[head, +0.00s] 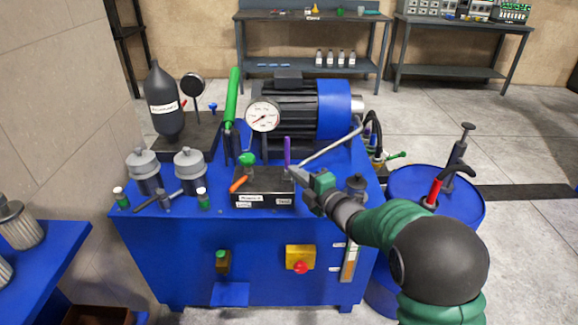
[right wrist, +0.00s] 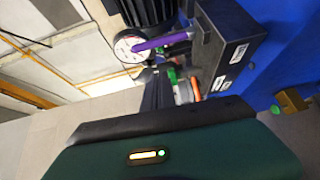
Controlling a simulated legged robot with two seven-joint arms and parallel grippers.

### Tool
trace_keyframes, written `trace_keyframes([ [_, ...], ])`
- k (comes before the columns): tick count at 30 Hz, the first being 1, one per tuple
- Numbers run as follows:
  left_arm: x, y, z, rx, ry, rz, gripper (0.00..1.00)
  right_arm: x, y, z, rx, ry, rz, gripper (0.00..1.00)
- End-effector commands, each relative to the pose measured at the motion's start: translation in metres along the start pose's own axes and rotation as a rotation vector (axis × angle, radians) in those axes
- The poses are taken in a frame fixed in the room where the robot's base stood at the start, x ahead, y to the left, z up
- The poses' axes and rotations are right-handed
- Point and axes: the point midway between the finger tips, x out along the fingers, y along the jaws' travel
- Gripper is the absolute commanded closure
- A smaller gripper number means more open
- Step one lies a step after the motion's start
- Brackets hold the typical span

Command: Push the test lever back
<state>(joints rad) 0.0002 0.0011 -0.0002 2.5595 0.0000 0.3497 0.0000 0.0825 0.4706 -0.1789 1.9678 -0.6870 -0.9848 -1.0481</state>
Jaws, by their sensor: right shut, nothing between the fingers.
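The block of levers (head: 262,202) sits on the blue machine and carries small white labels, too small to read surely. A purple lever (head: 287,150) stands near upright at its right end; I take it as the test lever. In the right wrist view the purple lever (right wrist: 160,43) sticks out from the dark block (right wrist: 228,48). My right gripper (head: 298,176) is shut and empty, low and close to the right of the purple lever. Whether it touches the lever I cannot tell. My left gripper is not in view.
An orange lever (head: 239,184) and a green knob (head: 247,160) are on the block's left part. A pressure gauge (head: 263,116) and motor (head: 290,103) stand behind. A grey rod (head: 330,145) slants behind my right gripper. A blue drum (head: 405,187) stands at the right.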

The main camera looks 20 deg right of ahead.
Motion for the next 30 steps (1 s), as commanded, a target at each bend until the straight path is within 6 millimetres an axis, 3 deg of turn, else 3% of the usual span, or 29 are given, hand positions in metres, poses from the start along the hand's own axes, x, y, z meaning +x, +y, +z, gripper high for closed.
trace_keyframes([
  [4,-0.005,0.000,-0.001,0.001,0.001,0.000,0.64,-0.030,0.002,-0.001,0.001,-0.003,0.002,1.00],
  [9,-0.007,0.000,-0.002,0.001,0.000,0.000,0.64,-0.049,0.000,-0.001,-0.002,0.000,0.001,1.00],
  [25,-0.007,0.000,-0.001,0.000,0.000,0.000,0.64,-0.052,-0.002,-0.001,0.009,-0.006,-0.005,1.00],
  [28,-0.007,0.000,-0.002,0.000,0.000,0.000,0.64,-0.056,-0.016,0.003,0.126,-0.076,-0.072,1.00],
  [30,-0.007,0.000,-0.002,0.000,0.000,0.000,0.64,-0.069,-0.042,0.007,0.316,-0.192,-0.174,1.00],
])
